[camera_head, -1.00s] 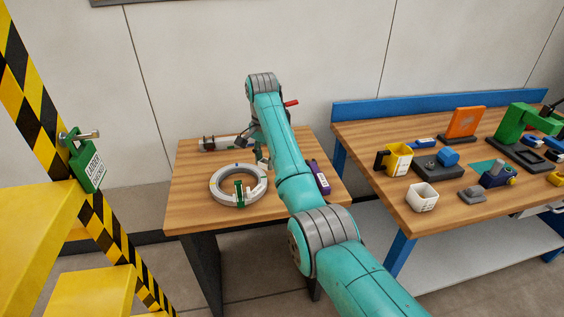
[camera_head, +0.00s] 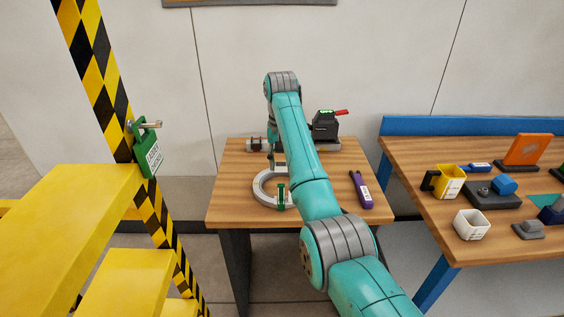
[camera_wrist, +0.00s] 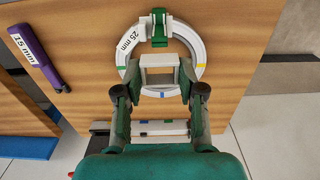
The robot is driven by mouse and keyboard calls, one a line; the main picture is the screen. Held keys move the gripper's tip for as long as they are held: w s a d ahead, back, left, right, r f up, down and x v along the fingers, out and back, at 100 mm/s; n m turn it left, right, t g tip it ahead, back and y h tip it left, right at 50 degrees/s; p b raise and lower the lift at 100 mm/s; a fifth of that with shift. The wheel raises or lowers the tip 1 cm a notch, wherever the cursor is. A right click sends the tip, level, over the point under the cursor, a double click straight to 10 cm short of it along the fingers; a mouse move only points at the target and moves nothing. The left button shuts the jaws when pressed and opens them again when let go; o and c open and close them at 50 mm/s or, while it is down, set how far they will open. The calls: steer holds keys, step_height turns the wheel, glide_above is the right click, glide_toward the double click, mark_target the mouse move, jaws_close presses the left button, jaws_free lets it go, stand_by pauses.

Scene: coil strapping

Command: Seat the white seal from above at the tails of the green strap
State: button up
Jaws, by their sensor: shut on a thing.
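My gripper (camera_wrist: 160,80) is shut on the white seal (camera_wrist: 160,59), a small square frame between its fingertips. In the head view, my gripper (camera_head: 272,157) is over the back of the coil, mostly seen from behind the arm. The pale ring-shaped coil (camera_wrist: 197,50) lies flat on the table. The green strap (camera_wrist: 159,28) wraps the coil on the side away from my gripper in the wrist view. The strap also shows at the coil's front in the head view (camera_head: 281,195). The seal appears apart from the strap; its height above the coil is unclear.
A purple "15 mm" tool (camera_head: 361,190) lies to the coil's right. A dark device with a red lever (camera_head: 326,127) and a rail (camera_wrist: 160,128) are at the table's back. A yellow step (camera_head: 70,205) and striped post stand left. A second, cluttered bench is right.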

mark_target(281, 185)
steer(key=shift+f, duration=0.2)
steer(key=shift+f, duration=2.2)
steer(key=shift+f, duration=2.1)
steer(key=o, duration=1)
steer(key=shift+r, duration=0.1)
step_height(281, 185, up, 7)
steer(key=shift+r, duration=0.2)
